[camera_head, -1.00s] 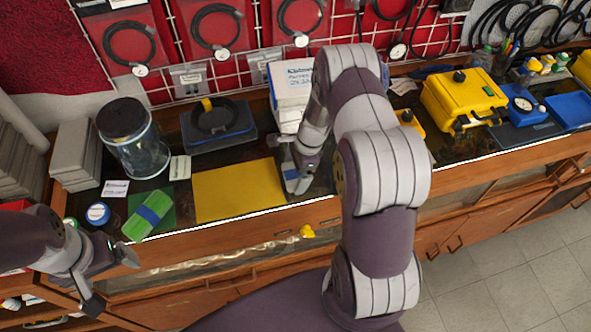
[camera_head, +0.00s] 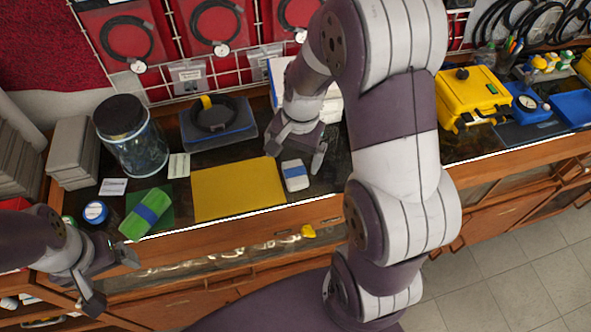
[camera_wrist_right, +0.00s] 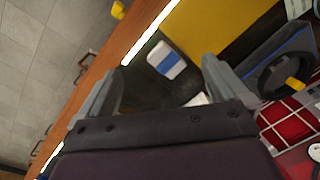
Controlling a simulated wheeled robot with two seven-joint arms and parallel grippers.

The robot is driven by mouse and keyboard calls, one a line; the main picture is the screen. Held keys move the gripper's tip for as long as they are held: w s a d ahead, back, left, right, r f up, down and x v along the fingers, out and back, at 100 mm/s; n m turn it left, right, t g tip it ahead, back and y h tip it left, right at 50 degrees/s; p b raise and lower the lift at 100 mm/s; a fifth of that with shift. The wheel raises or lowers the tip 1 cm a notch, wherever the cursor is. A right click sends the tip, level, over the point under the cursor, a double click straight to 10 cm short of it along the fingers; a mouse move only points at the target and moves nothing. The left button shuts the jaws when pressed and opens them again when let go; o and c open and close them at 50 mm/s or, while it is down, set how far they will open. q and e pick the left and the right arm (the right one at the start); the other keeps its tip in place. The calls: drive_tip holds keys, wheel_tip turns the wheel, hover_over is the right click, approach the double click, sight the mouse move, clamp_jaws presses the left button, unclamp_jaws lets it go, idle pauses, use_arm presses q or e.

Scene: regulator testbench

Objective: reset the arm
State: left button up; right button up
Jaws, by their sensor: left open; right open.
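My right gripper (camera_head: 299,148) is open and empty above the bench, just behind a small white block with a blue band (camera_head: 295,175). In the right wrist view the block (camera_wrist_right: 167,59) lies on the dark bench top beyond the two spread fingers (camera_wrist_right: 160,90), apart from them. My left gripper (camera_head: 112,277) is open and empty in front of the bench edge at the lower left. My right arm covers part of the bench to the right of the block.
A yellow mat (camera_head: 238,190) lies left of the block. A yellow case (camera_head: 472,97) stands right. White boxes (camera_head: 330,104) stand behind the gripper.

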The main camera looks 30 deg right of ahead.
drive_tip(key=s+a+r+n+h, duration=0.1)
drive_tip(key=s+a+n, duration=0.4)
drive_tip(key=n, duration=0.5)
drive_tip(key=s+r, duration=0.1)
drive_tip(key=s, duration=0.1)
drive_tip(key=shift+s+t, duration=0.35)
drive_tip(key=shift+t, duration=0.05)
drive_tip(key=shift+s+d, duration=0.1)
